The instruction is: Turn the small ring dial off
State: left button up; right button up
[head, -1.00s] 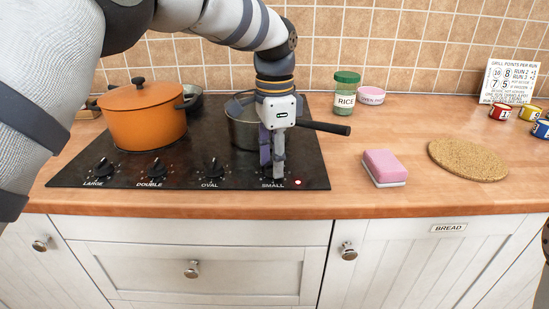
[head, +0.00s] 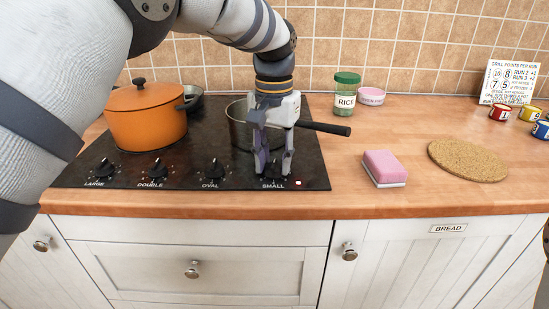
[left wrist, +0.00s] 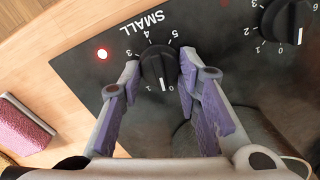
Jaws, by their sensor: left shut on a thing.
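The small ring dial (left wrist: 157,65) is a black knob above the word SMALL at the hob's front right. In the head view the gripper (head: 272,168) mostly hides the dial. A red light (left wrist: 102,54) beside the dial is lit. My right gripper is out of view.
The oval dial (head: 213,168) and two more dials stand to the left. An orange pot (head: 146,125) and a grey pan (head: 238,132) are on the hob, the pan close behind my gripper. A pink sponge (head: 383,167) lies to the right on clear worktop.

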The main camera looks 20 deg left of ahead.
aim_at(274, 162)
pick_arm(q)
jog(key=shift+n, duration=0.8)
jog(key=o, duration=1.1)
jog(key=shift+o, duration=0.2)
notch_tip(274, 162, up, 12)
